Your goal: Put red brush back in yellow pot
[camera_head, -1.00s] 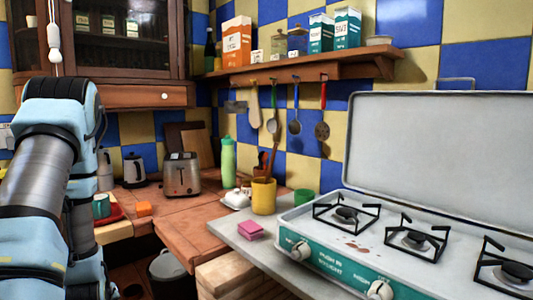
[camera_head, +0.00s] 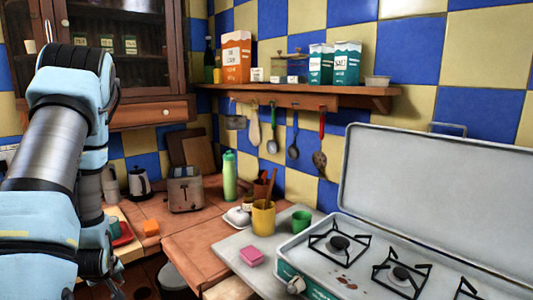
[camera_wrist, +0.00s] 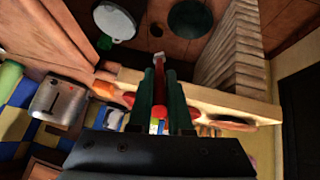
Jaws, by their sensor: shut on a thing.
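The yellow pot (camera_head: 263,219) stands upright on the grey counter left of the stove in the head view. A brown wooden handle (camera_head: 271,186) sticks up from it. In the wrist view my gripper (camera_wrist: 160,72) is shut on a narrow red thing with a pale tip, which looks like the red brush (camera_wrist: 158,74). Most of the brush is hidden between the dark fingers. In the head view my arm is at the left, low and well away from the pot; the fingertips and the brush cannot be made out there.
A pink sponge (camera_head: 251,257) and a green cup (camera_head: 301,221) are near the pot. A white dish (camera_head: 237,217), green bottle (camera_head: 229,176) and toaster (camera_head: 185,190) stand behind and left. The open-lidded stove (camera_head: 350,262) fills the right. A bin (camera_wrist: 114,22) stands below the counter.

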